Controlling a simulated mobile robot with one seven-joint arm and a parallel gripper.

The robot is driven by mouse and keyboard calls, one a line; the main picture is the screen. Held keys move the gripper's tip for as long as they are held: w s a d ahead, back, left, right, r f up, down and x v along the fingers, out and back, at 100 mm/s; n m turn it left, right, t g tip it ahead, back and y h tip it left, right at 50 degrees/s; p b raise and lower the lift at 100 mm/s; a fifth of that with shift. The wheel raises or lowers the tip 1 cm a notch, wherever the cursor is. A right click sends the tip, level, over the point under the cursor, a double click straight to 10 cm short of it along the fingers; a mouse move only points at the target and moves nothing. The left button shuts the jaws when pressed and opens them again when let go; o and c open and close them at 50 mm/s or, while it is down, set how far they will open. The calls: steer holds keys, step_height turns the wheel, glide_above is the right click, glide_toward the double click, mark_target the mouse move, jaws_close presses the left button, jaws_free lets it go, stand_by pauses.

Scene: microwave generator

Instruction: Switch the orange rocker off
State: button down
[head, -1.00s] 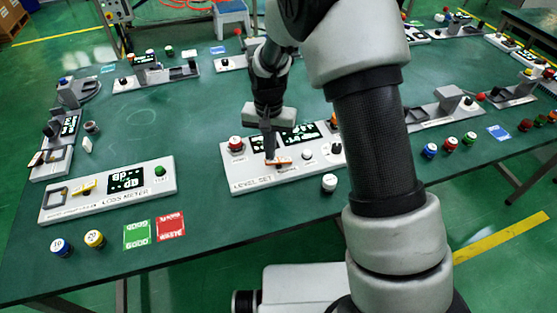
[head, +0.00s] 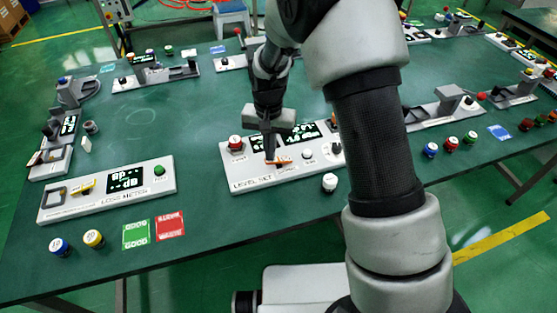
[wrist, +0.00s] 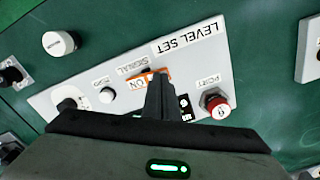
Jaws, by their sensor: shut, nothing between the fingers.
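The orange rocker (head: 284,161) sits on the white LEVEL SET panel (head: 250,181) at the middle of the green table. In the wrist view the orange rocker (wrist: 137,81) bears an "ON" label and lies beside the word SIGNAL. My gripper (head: 270,158) is shut and empty, pointing down at the left end of the rocker. In the wrist view my gripper's fingertips (wrist: 156,78) overlap one end of the rocker and hide it. I cannot tell whether they touch it.
On the same panel are a red button (head: 235,143), a small white button (head: 307,154), a black knob (head: 336,148) and a display (head: 302,131). A white cylinder (head: 330,182) stands just in front. The LOSS METER panel (head: 100,203) lies to the left. Table between them is clear.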

steer(key=shift+f+b, duration=0.4)
steer(key=shift+f, duration=0.2)
steer(key=shift+r, duration=0.1)
steer(key=shift+r+p, duration=2.3)
steer(key=shift+r, duration=1.15)
